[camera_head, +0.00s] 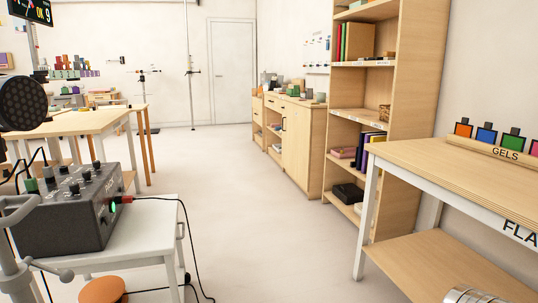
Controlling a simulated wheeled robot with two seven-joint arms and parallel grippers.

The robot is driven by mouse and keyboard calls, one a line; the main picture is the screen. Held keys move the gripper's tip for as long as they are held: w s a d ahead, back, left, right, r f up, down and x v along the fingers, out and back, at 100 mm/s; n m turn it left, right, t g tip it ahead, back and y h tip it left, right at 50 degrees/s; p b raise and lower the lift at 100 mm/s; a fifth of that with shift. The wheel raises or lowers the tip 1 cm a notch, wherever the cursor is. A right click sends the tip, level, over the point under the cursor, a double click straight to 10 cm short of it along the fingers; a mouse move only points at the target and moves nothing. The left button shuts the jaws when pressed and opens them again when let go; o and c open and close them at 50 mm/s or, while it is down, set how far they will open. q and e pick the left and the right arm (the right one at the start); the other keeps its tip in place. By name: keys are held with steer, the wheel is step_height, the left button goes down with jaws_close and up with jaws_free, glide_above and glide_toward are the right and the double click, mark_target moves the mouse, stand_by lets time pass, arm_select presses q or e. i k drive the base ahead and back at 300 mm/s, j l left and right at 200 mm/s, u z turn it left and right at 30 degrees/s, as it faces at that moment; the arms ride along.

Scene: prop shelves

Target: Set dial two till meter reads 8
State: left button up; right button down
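A dark grey control box (75,212) with several black knobs (84,178) on its sloped top stands on a small white table (150,240) at the left. The knobs' markings are too small to read, so I cannot tell which is dial two. A small green light (112,207) and a red plug with a black cable (126,199) show on the box's right end. A dark screen (32,10) with coloured characters, seemingly a 9 among them, is partly cut off at the upper left. I cannot tell whether it is the meter. Neither gripper is in view.
A grey stand (14,250) and a round black lamp (22,103) are at the left edge. An orange stool seat (103,290) is low beside the white table. Cables hang to the floor. A wooden table (430,152) and tall shelf (415,70) line the right. The middle floor (260,220) is clear.

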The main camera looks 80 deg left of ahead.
mark_target(86, 174)
steer(key=u, duration=3.95)
steer(key=i+l+z, duration=0.95)
steer(key=i, duration=0.35)
steer(key=i+z, duration=0.4)
steer(key=i, duration=0.25)
steer(key=i+u, duration=0.25)
steer(key=i, duration=0.2)
steer(key=i+l+u, duration=0.3)
steer(key=i, duration=0.15)
steer(key=i+l+u, duration=0.25)
steer(key=i, duration=0.2)
steer(key=j, duration=0.1)
